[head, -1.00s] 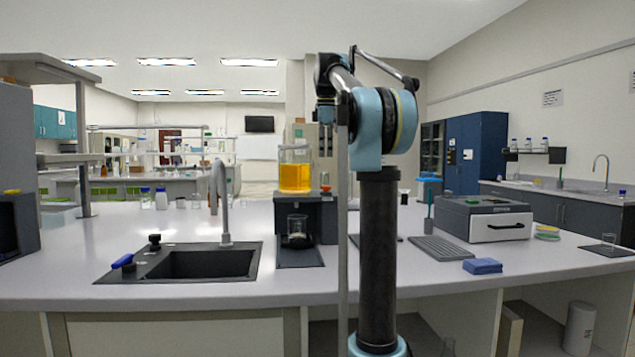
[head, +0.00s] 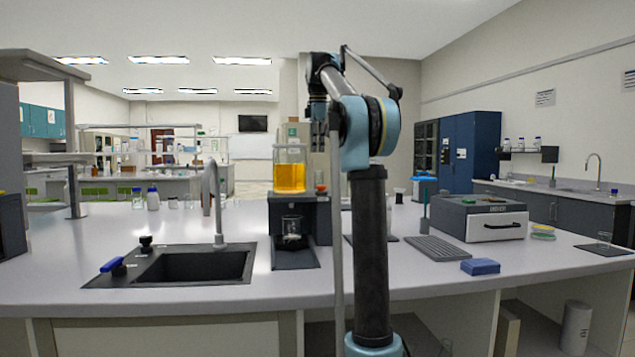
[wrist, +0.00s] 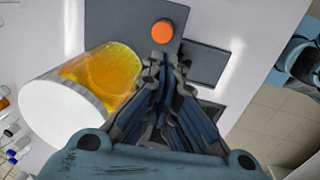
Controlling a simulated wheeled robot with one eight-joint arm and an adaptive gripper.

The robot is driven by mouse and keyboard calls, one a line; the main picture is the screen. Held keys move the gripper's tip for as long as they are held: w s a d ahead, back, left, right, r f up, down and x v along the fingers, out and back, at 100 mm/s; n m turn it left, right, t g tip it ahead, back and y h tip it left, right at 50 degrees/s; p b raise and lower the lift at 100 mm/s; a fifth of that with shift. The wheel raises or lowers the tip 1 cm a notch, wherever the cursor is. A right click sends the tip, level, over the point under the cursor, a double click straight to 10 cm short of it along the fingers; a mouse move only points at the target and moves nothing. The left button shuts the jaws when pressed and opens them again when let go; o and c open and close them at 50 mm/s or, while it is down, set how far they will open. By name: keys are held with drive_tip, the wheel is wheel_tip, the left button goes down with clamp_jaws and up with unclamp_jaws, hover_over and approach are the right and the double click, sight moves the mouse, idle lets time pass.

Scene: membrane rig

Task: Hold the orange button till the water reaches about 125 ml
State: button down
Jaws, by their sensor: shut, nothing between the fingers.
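The membrane rig (head: 312,215) stands on the bench as a dark block. A clear jar of yellow-orange liquid (head: 290,178) sits on top; it also shows in the wrist view (wrist: 105,75), with a white lid. The orange button (head: 321,188) is right of the jar; in the wrist view it is a round orange disc (wrist: 163,31) on a grey plate. A small glass beaker (head: 292,238) stands in the rig's bay; its water level is too small to read. My gripper (wrist: 160,62) is shut and empty. In the wrist view its tips appear just below the button, with no visible contact.
A sink (head: 190,264) with a tall tap (head: 214,205) lies left of the rig. The bench front before the rig is clear.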

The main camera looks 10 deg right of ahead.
sight(318, 187)
drive_tip(key=f, duration=0.4)
drive_tip(key=w+f, duration=0.1)
drive_tip(key=f, duration=0.7)
drive_tip(key=shift+w+d, duration=0.15)
drive_tip(key=shift+w, duration=0.1)
drive_tip(key=shift+f, duration=0.1)
drive_tip(key=shift+f, duration=0.65)
drive_tip(key=shift+s+f, duration=0.2)
drive_tip(key=shift+f, duration=0.1)
drive_tip(key=shift+s+r, duration=0.1)
drive_tip(key=shift+s, duration=0.1)
drive_tip(key=shift+w, duration=0.1)
idle(1.9)
